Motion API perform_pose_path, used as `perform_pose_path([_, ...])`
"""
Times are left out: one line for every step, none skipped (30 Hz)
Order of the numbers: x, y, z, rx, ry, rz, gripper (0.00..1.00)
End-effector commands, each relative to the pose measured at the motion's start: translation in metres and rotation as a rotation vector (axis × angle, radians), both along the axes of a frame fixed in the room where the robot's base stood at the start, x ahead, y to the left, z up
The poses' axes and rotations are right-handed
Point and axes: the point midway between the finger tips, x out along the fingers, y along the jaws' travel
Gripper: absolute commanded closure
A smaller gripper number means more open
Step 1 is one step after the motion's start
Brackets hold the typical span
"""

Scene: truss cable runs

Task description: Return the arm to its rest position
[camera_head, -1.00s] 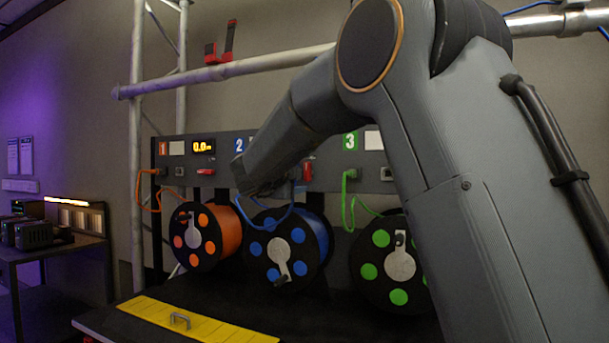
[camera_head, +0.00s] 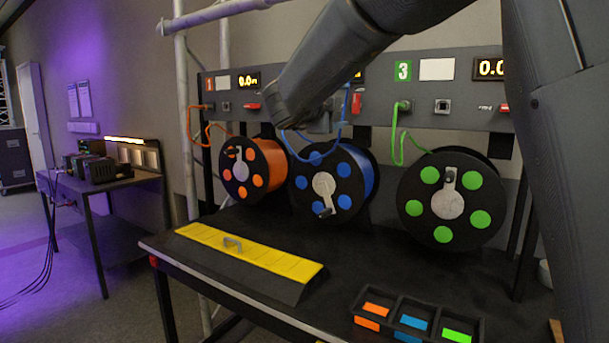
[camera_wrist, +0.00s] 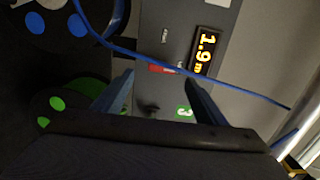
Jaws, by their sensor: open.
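My arm (camera_head: 335,60) reaches in from the upper right in the head view, its wrist end in front of the panel above the orange and blue reels. The fingertips are hidden there. In the wrist view my gripper (camera_wrist: 158,83) is open, with nothing between its fingers. A blue cable (camera_wrist: 215,73) crosses the wrist view just beyond the fingertips; I cannot tell whether it touches one. The blue reel (camera_head: 345,190) hangs between the orange reel (camera_head: 271,164) and the green reel (camera_head: 472,215). The blue reel also shows in the wrist view (camera_wrist: 45,25).
The panel (camera_head: 437,98) carries number labels, sockets and lit displays; one display (camera_wrist: 207,50) reads 1.9. A yellow strip with a handle (camera_head: 250,250) and a colored bin tray (camera_head: 390,329) sit on the black bench (camera_head: 350,262). A truss pipe (camera_head: 220,13) runs above. A side table (camera_head: 110,182) stands left.

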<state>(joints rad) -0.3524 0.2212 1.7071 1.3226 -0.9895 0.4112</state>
Motion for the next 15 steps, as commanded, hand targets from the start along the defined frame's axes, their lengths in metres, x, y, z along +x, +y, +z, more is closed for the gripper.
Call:
perform_pose_path([0.002, 0.000, -0.007, -0.036, 0.029, 0.037, 0.34])
perform_pose_path([0.004, 0.001, -0.012, -0.065, 0.050, 0.070, 0.34])
perform_pose_path([0.006, 0.005, -0.022, -0.111, 0.089, 0.125, 0.34])
perform_pose_path([0.007, 0.008, -0.033, -0.154, 0.126, 0.174, 0.34])
perform_pose_path([0.007, 0.011, -0.045, -0.198, 0.168, 0.225, 0.34])
perform_pose_path([0.005, 0.017, -0.065, -0.260, 0.231, 0.302, 0.34])
perform_pose_path([0.002, 0.021, -0.081, -0.308, 0.282, 0.362, 0.34])
perform_pose_path([-0.003, 0.025, -0.100, -0.355, 0.338, 0.421, 0.34])
perform_pose_path([-0.012, 0.028, -0.126, -0.413, 0.413, 0.500, 0.34])
perform_pose_path([-0.021, 0.031, -0.144, -0.455, 0.469, 0.557, 0.34])
perform_pose_path([-0.031, 0.033, -0.163, -0.490, 0.522, 0.611, 0.34])
perform_pose_path([-0.045, 0.035, -0.187, -0.535, 0.592, 0.679, 0.34])
perform_pose_path([-0.056, 0.036, -0.204, -0.565, 0.643, 0.728, 0.34])
perform_pose_path([-0.069, 0.035, -0.221, -0.594, 0.693, 0.775, 0.34])
perform_pose_path([-0.086, 0.035, -0.243, -0.627, 0.758, 0.836, 0.34])
